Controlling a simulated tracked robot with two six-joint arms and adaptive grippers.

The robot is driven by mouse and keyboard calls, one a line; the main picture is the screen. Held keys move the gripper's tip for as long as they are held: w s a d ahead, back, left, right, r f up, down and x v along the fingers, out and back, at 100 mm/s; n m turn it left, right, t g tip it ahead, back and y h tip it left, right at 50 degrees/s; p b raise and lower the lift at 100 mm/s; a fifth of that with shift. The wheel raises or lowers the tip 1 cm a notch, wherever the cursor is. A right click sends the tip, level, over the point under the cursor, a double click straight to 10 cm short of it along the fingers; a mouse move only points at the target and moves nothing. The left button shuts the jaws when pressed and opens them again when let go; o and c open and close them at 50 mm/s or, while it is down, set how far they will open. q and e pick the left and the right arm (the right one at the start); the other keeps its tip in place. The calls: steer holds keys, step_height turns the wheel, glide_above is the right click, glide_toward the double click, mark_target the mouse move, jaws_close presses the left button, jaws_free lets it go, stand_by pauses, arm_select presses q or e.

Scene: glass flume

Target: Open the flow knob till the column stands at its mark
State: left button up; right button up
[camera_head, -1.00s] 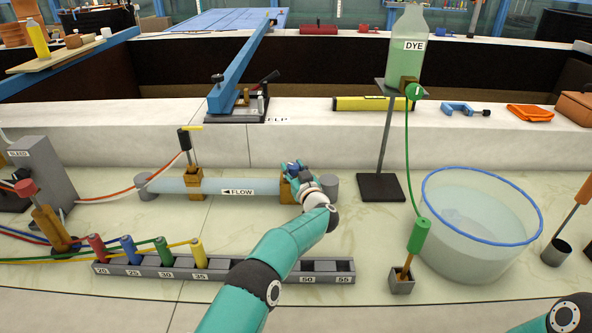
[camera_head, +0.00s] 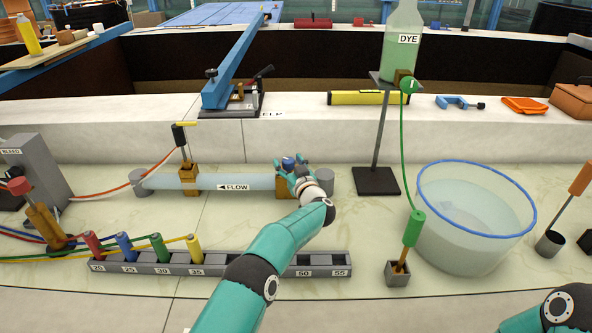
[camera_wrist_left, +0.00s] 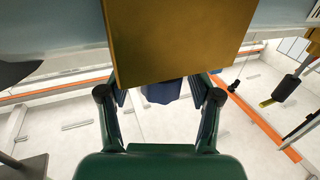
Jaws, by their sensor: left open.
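The blue flow knob (camera_head: 289,161) sits on top of a brass block (camera_head: 282,186) at the right end of the clear pipe (camera_head: 232,181) labelled FLOW. My left gripper (camera_head: 293,170) is open at the knob. In the left wrist view the brass block (camera_wrist_left: 175,38) hides part of the blue knob (camera_wrist_left: 161,91), which shows between the two spread fingers (camera_wrist_left: 160,97). I cannot tell whether either finger touches it. A small upright fitting with a black box (camera_head: 179,135) stands on the pipe's left part; no column level or mark is readable. My right gripper is out of view.
A dye bottle (camera_head: 403,50) on a stand (camera_head: 378,183) and a blue-rimmed tub (camera_head: 462,248) stand to the right. A rack (camera_head: 230,264) with several coloured plugs lies in front of the pipe. A grey BLEED box (camera_head: 37,165) stands left.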

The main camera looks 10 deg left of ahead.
arm_select(q)
steer(key=v, duration=1.2)
steer(key=shift+a, duration=0.1)
steer(key=s+a+m+t+h+b, duration=0.2)
steer(key=a+m+t+h+b, duration=0.15)
steer(key=h, duration=0.25)
steer(key=shift+m+g, duration=0.45)
steer(key=p+x, duration=0.1)
steer(key=x, duration=0.5)
steer(key=p+x, duration=0.1)
steer(key=x, duration=0.5)
steer(key=shift+w+a, duration=0.15)
steer(key=shift+a, duration=0.1)
steer(key=shift+c, duration=0.3)
steer(key=c, duration=1.1)
steer(key=shift+d+r, duration=0.1)
